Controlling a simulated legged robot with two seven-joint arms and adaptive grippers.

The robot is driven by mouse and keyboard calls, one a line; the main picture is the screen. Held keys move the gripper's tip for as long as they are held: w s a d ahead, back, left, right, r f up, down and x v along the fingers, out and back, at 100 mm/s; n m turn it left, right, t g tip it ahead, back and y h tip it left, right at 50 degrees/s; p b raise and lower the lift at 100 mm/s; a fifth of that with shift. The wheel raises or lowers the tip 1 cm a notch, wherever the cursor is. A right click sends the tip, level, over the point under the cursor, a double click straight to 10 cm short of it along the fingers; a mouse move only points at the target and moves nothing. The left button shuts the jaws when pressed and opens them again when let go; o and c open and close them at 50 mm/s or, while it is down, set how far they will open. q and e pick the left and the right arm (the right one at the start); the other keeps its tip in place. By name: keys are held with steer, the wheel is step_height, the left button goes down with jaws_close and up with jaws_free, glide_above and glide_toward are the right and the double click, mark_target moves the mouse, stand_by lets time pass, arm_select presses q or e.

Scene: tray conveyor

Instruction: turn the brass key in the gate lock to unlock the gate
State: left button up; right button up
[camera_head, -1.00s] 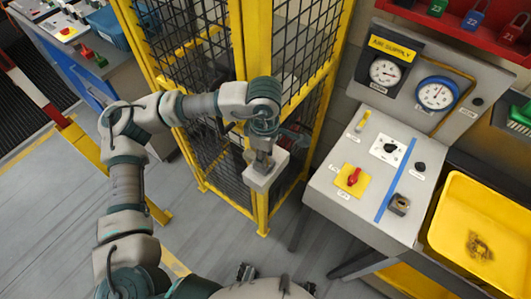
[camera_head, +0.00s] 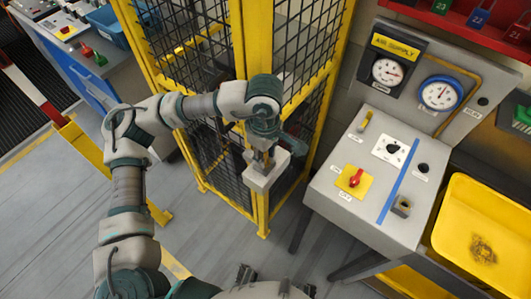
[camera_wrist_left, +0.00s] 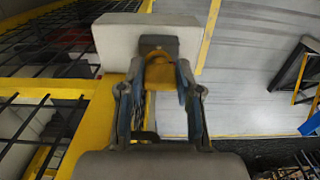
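The gate lock is a pale grey box (camera_head: 259,182) on the yellow post of the mesh gate (camera_head: 243,100). My left gripper (camera_head: 266,160) is at the front of this box. In the left wrist view the brass key (camera_wrist_left: 159,72) shows as a yellow-orange bow in front of a dark lock face on the pale box (camera_wrist_left: 115,45). The fingers of my left gripper (camera_wrist_left: 159,78) lie close along both sides of the bow and appear shut on it. The key's shaft is hidden. My right gripper is not in view.
Right of the gate stands a grey air supply panel (camera_head: 335,215) with gauges and a red knob (camera_head: 355,178). A yellow tray (camera_head: 460,205) is at far right. A bench with a blue bin (camera_head: 107,24) is at upper left. Grey floor is clear in front.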

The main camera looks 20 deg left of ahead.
arm_select(q)
steer(key=o, duration=0.5)
step_height(320, 180, up, 8)
steer(key=shift+f, duration=0.1)
stand_by(0.4)
